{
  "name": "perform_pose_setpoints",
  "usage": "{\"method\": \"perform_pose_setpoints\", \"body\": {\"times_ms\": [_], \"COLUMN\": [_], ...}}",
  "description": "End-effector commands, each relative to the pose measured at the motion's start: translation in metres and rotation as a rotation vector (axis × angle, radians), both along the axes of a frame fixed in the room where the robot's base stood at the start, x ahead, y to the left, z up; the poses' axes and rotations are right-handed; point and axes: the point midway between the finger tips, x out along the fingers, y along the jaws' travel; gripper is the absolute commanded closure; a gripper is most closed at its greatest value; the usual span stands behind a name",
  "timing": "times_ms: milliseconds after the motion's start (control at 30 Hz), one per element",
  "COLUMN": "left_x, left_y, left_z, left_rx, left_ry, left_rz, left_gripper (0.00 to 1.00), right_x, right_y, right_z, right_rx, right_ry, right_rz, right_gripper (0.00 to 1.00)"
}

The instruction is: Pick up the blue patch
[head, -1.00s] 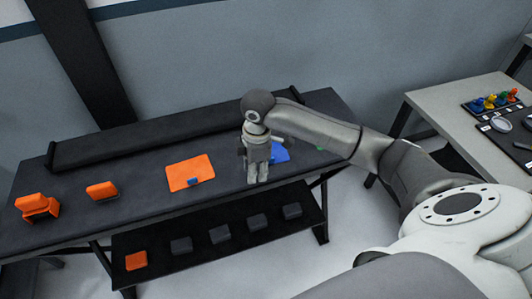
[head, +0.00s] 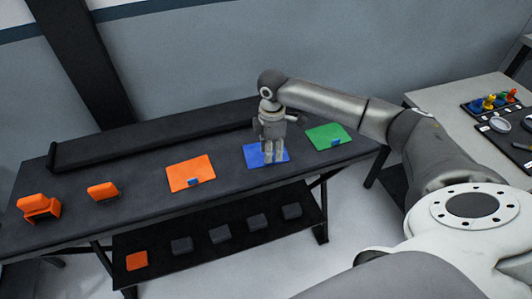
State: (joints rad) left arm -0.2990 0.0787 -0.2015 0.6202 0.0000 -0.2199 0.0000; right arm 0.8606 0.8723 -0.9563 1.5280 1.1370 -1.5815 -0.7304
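The blue patch (head: 254,159) is a flat blue sheet lying on the dark table, between the orange and green patches. My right gripper (head: 270,160) points down over its middle and hides part of it. The fingers look apart with a narrow gap, and nothing shows between them. I cannot tell whether the fingertips touch the patch. My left gripper is not in view.
An orange patch (head: 190,173) lies left of the blue one, and a green patch (head: 328,136) lies right. Orange objects (head: 103,192) stand at the table's left. A lower shelf (head: 160,266) holds several small blocks. A grey side table (head: 455,103) stands right.

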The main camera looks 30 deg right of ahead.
Motion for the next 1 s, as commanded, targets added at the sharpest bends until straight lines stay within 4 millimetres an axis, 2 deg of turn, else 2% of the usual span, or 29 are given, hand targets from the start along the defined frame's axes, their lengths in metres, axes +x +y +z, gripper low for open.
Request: {"method": "perform_pose_setpoints", "body": {"times_ms": [100,200,500,533,767,1000], "left_x": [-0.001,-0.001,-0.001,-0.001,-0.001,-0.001], "left_y": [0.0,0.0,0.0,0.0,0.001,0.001], "left_z": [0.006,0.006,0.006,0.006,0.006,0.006], "left_rx": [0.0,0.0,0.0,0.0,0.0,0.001], "left_ry": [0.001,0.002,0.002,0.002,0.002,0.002], "left_rz": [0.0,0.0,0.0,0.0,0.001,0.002], "left_gripper": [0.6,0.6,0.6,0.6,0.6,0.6], "right_x": [0.001,0.001,0.001,0.001,0.001,0.001], "right_y": [0.008,0.006,0.006,0.006,0.006,0.006], "right_z": [-0.017,-0.031,-0.038,-0.037,-0.037,-0.037], "right_rx": [0.0,-0.001,-0.001,-0.001,-0.001,-0.001], "right_ry": [0.004,0.003,0.0,0.0,0.0,0.0], "right_rz": [0.001,0.0,0.001,0.001,0.0,0.0], "right_gripper": [0.7,0.7,0.7,0.71,1.0,1.0]}}
